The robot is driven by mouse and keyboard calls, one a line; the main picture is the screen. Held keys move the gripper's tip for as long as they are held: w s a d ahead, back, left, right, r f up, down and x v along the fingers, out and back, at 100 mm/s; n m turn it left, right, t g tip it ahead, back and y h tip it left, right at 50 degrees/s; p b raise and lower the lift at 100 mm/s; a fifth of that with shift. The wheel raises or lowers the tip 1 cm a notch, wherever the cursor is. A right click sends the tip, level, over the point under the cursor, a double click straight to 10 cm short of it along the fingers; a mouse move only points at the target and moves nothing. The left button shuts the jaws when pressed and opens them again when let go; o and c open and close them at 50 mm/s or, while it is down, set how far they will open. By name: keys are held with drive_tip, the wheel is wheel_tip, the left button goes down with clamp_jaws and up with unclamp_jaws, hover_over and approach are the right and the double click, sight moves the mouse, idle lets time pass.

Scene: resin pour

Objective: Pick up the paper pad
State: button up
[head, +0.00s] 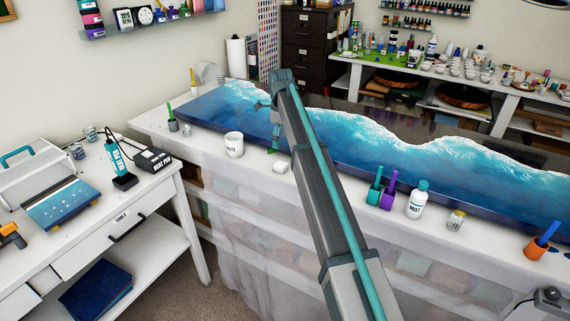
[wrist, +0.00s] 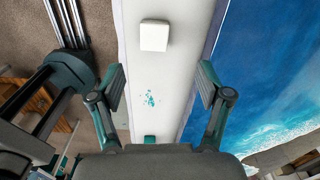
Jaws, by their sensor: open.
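A small white block (head: 281,167), which looks like the paper pad, lies on the front strip of the long white table. In the wrist view the pad (wrist: 154,35) is at the top, beyond my fingertips and roughly centred between them. My gripper (wrist: 161,82) is open and empty, its two fingers spread over the white table strip. Nothing is between the fingers except the table surface below, with small teal paint specks. In the head view my arm reaches toward the pad, and my gripper is largely hidden behind it.
A blue wave resin panel (head: 235,108) runs along the table behind the pad. A white cup (head: 234,145) stands left of the pad. Teal and purple cups (head: 388,197) and a white bottle (head: 417,200) stand to the right. The table's front edge is close to the pad.

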drive_tip(key=m+p, duration=0.1)
hover_over(281, 164)
drive_tip(key=f, duration=0.5)
drive_tip(key=shift+w+f, duration=0.2)
drive_tip(key=shift+f, duration=0.05)
drive_tip(key=shift+s+f+p, duration=0.2)
drive_tip(key=shift+f+p, duration=1.05)
drive_tip(key=shift+f, duration=1.4)
drive_tip(key=c, duration=0.8)
